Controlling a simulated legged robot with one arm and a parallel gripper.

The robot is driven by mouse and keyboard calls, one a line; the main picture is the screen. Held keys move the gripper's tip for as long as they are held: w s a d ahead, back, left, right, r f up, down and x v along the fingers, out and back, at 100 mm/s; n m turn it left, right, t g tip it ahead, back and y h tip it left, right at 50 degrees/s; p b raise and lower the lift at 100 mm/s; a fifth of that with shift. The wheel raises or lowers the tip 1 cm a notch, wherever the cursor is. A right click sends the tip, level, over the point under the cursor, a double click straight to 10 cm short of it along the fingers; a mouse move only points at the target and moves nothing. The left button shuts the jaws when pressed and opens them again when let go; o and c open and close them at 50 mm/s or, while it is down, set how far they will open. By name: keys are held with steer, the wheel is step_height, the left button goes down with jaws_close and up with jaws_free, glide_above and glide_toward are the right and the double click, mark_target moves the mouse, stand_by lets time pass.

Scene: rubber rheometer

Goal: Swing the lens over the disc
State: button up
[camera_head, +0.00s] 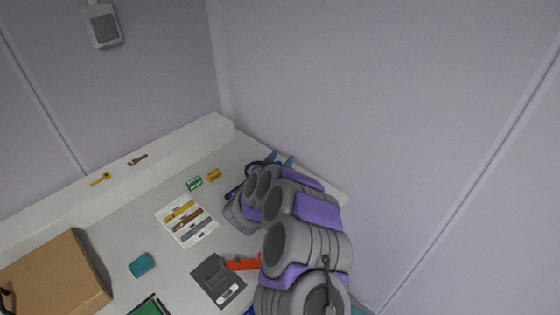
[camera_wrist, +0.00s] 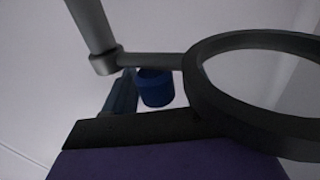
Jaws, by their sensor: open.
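The lens is a dark ring (camera_wrist: 195,75) at the right of the wrist view, joined by a short grey arm to an upright grey post (camera_wrist: 88,22). The ring is close to the camera. My gripper (camera_head: 280,160) is open at the far end of my arm in the head view, its two blue fingers apart. I see nothing held in it. A blue cylinder (camera_wrist: 155,88) shows behind the lens arm, beside a dark teal piece. I cannot make out the disc; my arm hides much of the far right bench.
A white tray (camera_head: 160,213) with several bars lies on the bench. A dark grey device (camera_head: 211,272), an orange piece (camera_head: 240,264), a teal block (camera_head: 142,265) and a cardboard box (camera_head: 60,270) are nearer. A wall stands behind my arm.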

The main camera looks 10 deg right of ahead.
steer(key=shift+c, duration=0.4)
jaws_close()
